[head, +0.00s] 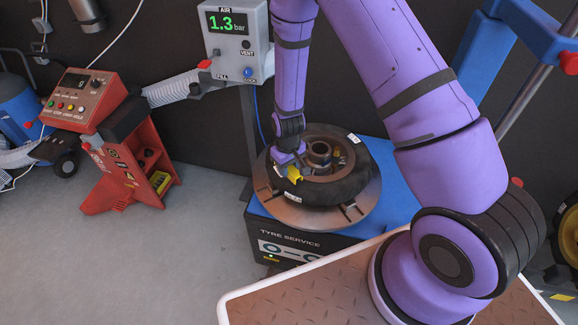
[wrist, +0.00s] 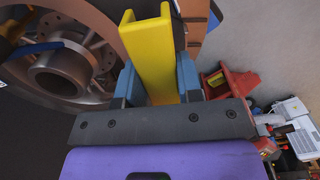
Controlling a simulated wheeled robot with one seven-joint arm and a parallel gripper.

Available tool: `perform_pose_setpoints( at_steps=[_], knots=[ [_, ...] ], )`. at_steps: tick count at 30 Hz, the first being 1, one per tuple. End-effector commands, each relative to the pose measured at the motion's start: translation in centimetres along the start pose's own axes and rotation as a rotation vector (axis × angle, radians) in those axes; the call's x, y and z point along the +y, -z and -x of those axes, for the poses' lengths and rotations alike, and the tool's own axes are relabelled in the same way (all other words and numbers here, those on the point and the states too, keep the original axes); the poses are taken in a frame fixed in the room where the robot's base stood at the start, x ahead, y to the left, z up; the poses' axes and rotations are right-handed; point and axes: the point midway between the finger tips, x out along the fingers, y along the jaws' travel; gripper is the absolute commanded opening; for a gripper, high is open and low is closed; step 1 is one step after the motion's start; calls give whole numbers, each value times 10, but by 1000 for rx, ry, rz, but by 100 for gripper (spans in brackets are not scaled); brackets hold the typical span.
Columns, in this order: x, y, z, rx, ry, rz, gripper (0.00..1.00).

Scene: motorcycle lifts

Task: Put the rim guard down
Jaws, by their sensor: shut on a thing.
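The rim guard is a yellow channel-shaped piece (wrist: 147,45), held between the blue-grey fingers of my gripper (wrist: 150,85) in the wrist view. In the head view the yellow rim guard (head: 294,174) shows at the tip of my gripper (head: 286,163), over the left side of the wheel. The wheel with its black tyre (head: 335,188) lies flat on the round metal turntable of the tyre machine (head: 285,212). In the wrist view the rim's hub (wrist: 62,75) is left of the guard. I cannot tell whether the guard touches the rim or tyre.
A grey air box (head: 237,45) reading 1.3 bar stands behind the machine. A red console stand (head: 125,150) is at the left. A blue post with an arm (head: 500,50) rises at the right. Grey floor (head: 170,260) is clear at the front left.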

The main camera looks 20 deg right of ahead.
Motion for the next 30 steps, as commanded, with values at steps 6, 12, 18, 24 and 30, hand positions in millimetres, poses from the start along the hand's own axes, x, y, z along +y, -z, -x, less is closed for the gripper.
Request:
perform_pose_setpoints(
  at_steps=[6,12,18,24,30],
  knots=[
    [18,21,-3,0,1,0,11],
    [26,30,-4,0,0,1,11],
    [26,28,-32,-4,1,2,11],
    [26,29,-39,-1,0,2,11],
    [26,29,-40,-1,0,2,11]
  ],
)
